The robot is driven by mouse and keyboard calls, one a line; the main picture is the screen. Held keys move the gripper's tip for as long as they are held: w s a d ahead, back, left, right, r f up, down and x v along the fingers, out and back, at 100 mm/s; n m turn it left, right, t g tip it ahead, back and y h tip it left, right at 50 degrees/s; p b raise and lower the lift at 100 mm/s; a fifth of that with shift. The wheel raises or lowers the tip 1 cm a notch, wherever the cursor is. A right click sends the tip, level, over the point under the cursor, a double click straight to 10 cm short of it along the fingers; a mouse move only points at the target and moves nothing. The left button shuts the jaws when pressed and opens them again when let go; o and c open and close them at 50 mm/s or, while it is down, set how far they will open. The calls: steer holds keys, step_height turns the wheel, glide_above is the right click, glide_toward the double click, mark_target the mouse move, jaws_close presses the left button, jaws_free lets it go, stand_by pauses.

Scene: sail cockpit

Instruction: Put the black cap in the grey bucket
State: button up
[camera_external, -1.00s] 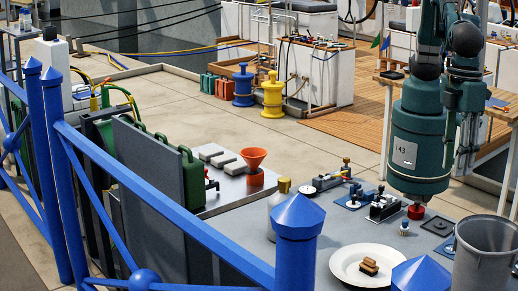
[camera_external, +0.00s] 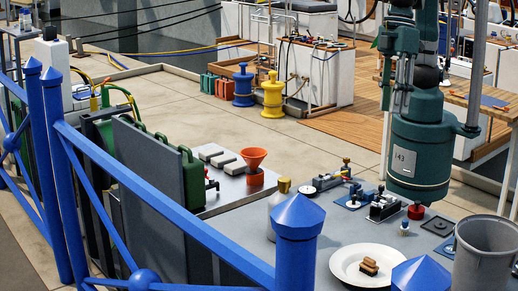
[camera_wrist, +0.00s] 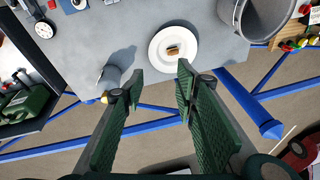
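The grey bucket (camera_external: 485,262) stands at the right end of the grey table. It also shows at the top right of the wrist view (camera_wrist: 237,17). I cannot pick out the black cap with certainty. A dark flat piece (camera_external: 437,226) and a dark square plate lie on the table near the bucket. My gripper (camera_wrist: 160,74) has its two green textured fingers spread apart, with nothing between them. In the wrist view it points toward the table edge, below the white plate and left of the bucket. The fingers are not clearly distinguishable in the external view.
The white plate (camera_external: 349,268) holds small brown pieces. Black and brass fittings and a red knob (camera_external: 416,211) lie behind. A blue railing (camera_external: 190,220) runs along the near side. The table between bottle and plate is clear.

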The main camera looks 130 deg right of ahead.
steer(key=s+d+t+b, duration=0.1)
steer(key=s+d, duration=0.2)
steer(key=d, duration=0.3)
steer(key=s+d+b, duration=0.1)
steer(key=s+d, duration=0.2)
steer(key=d, duration=0.2)
steer(key=s+d+f+n+t+b, duration=0.1)
steer(key=s+d+f, duration=0.3)
steer(key=s+d, duration=0.3)
steer(key=s+d+f+t+h+b, duration=0.1)
steer(key=s+d+f, duration=0.3)
steer(key=s+d, duration=0.4)
steer(key=s+d+f+n+t+b, duration=0.1)
steer(key=s+d+f+b, duration=0.2)
steer(key=s+d, duration=0.4)
steer(key=shift+s+d+f+n+t, duration=0.2)
steer(key=shift+d+f+n+t, duration=0.1)
steer(key=shift+d+f, duration=0.2)
